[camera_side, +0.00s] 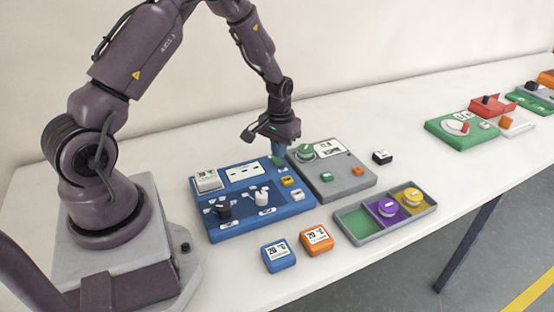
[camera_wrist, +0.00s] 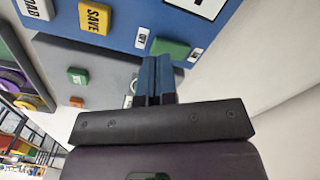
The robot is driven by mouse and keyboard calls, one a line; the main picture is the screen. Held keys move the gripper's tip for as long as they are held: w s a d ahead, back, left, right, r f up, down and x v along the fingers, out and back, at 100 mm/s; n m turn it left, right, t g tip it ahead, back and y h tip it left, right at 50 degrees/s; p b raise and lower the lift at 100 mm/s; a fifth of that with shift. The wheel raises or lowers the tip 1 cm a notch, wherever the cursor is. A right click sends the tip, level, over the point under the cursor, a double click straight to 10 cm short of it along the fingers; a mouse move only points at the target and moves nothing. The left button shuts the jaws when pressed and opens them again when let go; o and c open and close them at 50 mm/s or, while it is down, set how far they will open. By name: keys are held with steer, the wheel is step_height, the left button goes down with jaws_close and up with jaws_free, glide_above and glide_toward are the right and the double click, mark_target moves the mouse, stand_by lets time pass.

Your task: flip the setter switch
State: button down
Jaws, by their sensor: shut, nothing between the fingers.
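A blue control panel (camera_side: 236,230) lies on the table in front of my arm. Near its far right corner is a green switch (camera_side: 278,161), likely the setter switch. In the wrist view the green switch (camera_wrist: 170,48) sits between two small white labels; one seems to read OFF. My gripper (camera_side: 271,150) points down just beside the switch in the side view. In the wrist view my gripper's blue fingertips (camera_wrist: 155,62) are together, with nothing between them, very near the switch's edge. I cannot tell whether they touch it.
A grey box (camera_side: 345,187) with a green dial (camera_side: 306,152) stands right of the blue panel. Blue (camera_side: 278,257) and orange (camera_side: 317,240) timers and a grey tray (camera_side: 375,236) lie in front. A small black block (camera_side: 382,157) is further right. A green panel (camera_side: 452,141) stands far right.

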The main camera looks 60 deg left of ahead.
mark_target(279, 162)
steer(key=shift+f, duration=1.25)
stand_by(0.3)
steer(key=shift+r, duration=3.55)
steer(key=shift+s, duration=0.1)
steer(key=s+d+r+m+t, duration=0.2)
steer(key=s+d+r, duration=0.6)
steer(key=r, duration=0.4)
steer(key=s+d+r+m+t, duration=0.3)
steer(key=s+d+r, duration=0.6)
steer(key=r, duration=0.3)
steer(key=shift+s+d+r+m+t, duration=0.25)
steer(key=shift+s+m, duration=0.25)
steer(key=shift+s, duration=0.25)
